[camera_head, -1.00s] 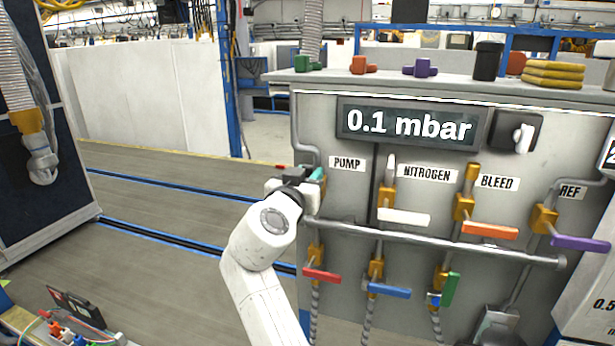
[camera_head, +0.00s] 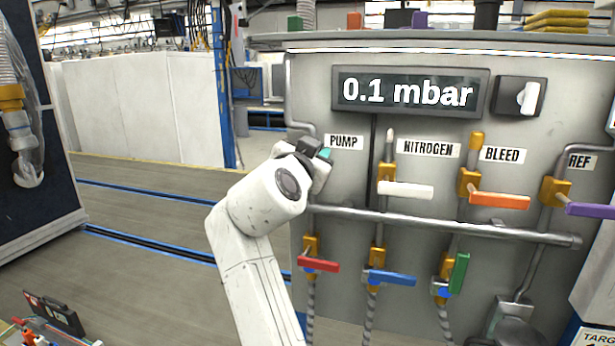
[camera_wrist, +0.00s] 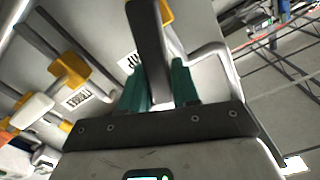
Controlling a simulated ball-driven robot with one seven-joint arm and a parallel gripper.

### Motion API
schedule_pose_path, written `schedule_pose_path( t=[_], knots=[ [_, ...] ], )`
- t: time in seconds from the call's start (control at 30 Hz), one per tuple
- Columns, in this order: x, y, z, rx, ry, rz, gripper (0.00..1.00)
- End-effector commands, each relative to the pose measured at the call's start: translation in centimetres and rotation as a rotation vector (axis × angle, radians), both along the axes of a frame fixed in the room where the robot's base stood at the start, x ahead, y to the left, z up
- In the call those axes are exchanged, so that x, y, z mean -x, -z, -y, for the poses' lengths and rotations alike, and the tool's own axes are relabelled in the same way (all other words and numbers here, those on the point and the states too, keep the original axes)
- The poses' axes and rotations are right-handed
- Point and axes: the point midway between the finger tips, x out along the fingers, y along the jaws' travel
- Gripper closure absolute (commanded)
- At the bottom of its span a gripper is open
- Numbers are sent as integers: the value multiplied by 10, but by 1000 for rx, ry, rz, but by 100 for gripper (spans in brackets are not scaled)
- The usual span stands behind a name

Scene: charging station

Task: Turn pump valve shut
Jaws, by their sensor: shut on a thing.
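The PUMP label (camera_head: 344,142) is on the grey panel, with a pipe behind and to its left. My gripper (camera_head: 318,155) is at the panel's left edge, just below and left of that label. My own wrist hides the pump valve in the head view. In the wrist view my gripper (camera_wrist: 160,88) has its teal fingers shut on the dark bar-shaped pump valve handle (camera_wrist: 149,45). The handle runs up the picture from between the fingers. Part of a yellow valve body (camera_wrist: 166,12) shows behind its upper end.
A white nitrogen handle (camera_head: 405,190), an orange bleed handle (camera_head: 499,200) and a purple REF handle (camera_head: 590,210) are to the right. A pipe (camera_head: 440,224) crosses below, above red, blue and green handles. The gauge (camera_head: 409,94) reads 0.1 mbar.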

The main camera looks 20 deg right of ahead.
Motion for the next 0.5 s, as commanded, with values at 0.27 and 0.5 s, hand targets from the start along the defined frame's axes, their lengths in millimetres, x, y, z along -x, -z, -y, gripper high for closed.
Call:
schedule_pose_path(
  t=[0.27, 0.5],
  knots=[
    [8, 16, 10, -187, 1, 137, 100],
    [13, 25, 18, -370, 0, 267, 100]
  ],
)
